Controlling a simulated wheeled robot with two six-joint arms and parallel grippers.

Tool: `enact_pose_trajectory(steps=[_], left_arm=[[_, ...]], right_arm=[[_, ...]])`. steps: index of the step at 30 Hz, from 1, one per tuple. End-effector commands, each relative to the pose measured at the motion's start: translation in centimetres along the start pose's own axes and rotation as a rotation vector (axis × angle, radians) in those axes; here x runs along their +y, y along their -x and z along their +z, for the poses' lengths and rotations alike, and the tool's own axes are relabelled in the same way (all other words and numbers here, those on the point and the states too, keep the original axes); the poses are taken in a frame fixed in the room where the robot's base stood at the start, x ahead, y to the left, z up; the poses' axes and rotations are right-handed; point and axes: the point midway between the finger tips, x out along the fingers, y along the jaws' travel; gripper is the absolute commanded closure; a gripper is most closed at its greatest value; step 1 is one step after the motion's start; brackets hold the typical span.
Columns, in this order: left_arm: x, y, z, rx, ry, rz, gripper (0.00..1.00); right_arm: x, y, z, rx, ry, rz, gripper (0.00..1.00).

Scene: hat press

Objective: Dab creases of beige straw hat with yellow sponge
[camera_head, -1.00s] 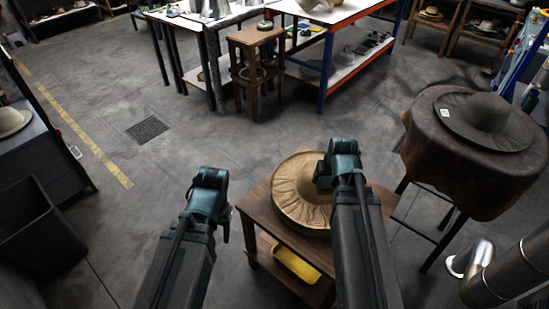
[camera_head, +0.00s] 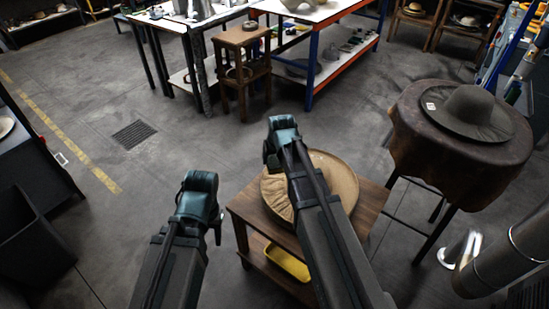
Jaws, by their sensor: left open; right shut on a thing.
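The beige straw hat (camera_head: 340,178) lies on a small wooden table (camera_head: 372,205) in front of me. My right forearm crosses over it and hides its middle, including most of the crown. My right gripper (camera_head: 270,160) is shut at the far left edge of the hat as seen here. What it holds is hidden behind the gripper, and I cannot tell whether it touches the hat. My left gripper (camera_head: 217,228) is open and empty, left of the table. I cannot make out the yellow sponge.
A yellow tray (camera_head: 287,263) sits on the table's lower shelf. A dark grey hat (camera_head: 472,108) rests on a leather-covered stand (camera_head: 455,165) at right. A wooden stool (camera_head: 243,70) and workbenches stand behind.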

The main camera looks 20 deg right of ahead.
Motion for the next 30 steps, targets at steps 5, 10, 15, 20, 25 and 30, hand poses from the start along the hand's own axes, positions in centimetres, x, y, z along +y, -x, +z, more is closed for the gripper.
enact_pose_trajectory(steps=[5, 10, 15, 20, 25, 30], left_arm=[[0.3, -3.0, -0.2, 0.000, 0.000, 0.000, 0.50], [0.5, -5.4, -0.3, 0.000, 0.000, 0.000, 0.50], [0.5, -5.7, -0.3, 0.000, 0.000, 0.000, 0.50], [0.6, -5.8, -0.3, 0.000, 0.000, 0.000, 0.50], [0.6, -6.8, -0.4, 0.000, 0.000, 0.000, 0.50], [0.8, -8.3, -0.5, 0.000, 0.000, 0.000, 0.50]], right_arm=[[0.0, -2.8, 1.2, 0.000, 0.000, 0.000, 0.78], [0.0, -5.0, 2.1, 0.000, 0.000, 0.000, 0.78], [0.0, -5.2, 2.2, 0.000, 0.000, 0.000, 0.78], [0.0, -5.4, 2.3, 0.000, 0.000, 0.000, 0.78], [0.0, -6.2, 2.6, 0.000, 0.000, 0.000, 0.78], [0.0, -7.7, 3.3, 0.000, 0.000, 0.000, 0.78]])
